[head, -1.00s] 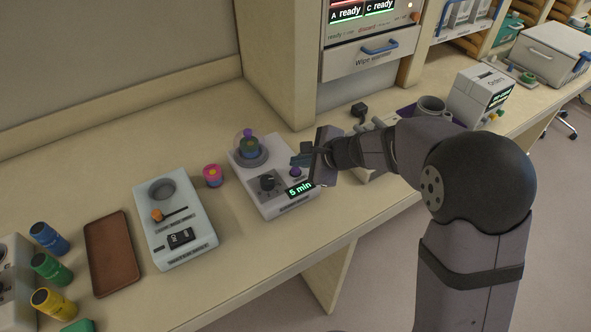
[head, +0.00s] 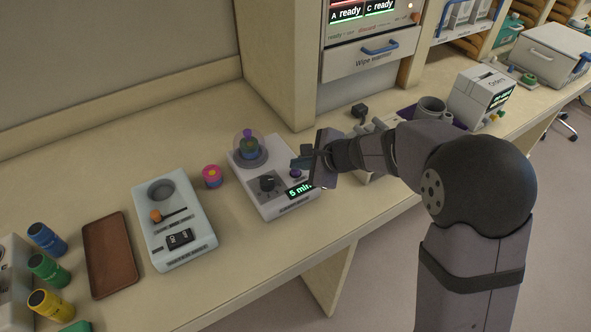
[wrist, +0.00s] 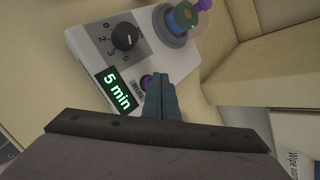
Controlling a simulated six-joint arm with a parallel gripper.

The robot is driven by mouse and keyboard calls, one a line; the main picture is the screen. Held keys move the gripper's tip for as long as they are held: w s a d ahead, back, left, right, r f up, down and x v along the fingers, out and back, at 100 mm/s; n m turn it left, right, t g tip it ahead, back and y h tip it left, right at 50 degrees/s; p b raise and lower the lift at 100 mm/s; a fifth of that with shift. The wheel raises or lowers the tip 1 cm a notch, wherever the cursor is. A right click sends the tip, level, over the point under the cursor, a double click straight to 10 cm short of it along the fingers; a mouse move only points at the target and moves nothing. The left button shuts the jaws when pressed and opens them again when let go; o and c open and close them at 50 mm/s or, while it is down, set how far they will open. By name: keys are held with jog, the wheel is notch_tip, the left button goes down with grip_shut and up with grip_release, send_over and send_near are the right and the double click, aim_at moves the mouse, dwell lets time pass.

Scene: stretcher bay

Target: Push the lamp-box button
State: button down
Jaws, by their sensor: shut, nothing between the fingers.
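A white box (head: 277,203), which looks like the lamp box, stands on the bench with a clear dome, a black dial (head: 267,183) and a green "5 min" display. Its small purple button (head: 296,173) sits beside the display; it also shows in the wrist view (wrist: 146,82), partly hidden by my fingers. My gripper (head: 299,162) is shut and empty, its blue-grey fingertips right by the button. In the wrist view the shut fingertips (wrist: 159,80) overlap the button's right edge. I cannot tell whether they touch it.
A pale box (head: 172,225) with an orange-knobbed lever and a black switch stands to the left. A pink-topped jar (head: 212,176) stands between the boxes. A brown tray (head: 110,255) and several coloured bottles are further left. A mug (head: 431,108) is behind my arm.

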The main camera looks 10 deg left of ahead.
jog(key=shift+f+b, duration=0.65)
jog(key=shift+f, duration=0.05)
dwell(0.5)
jog(key=shift+r, duration=0.15)
dwell(0.3)
jog(key=shift+r+p, duration=1.1)
jog(key=shift+r, duration=0.05)
jog(key=shift+r+p, duration=2.15)
jog(key=shift+r, duration=0.35)
notch_tip(320, 180, up, 6)
jog(key=p, duration=0.5)
send_over(299, 177)
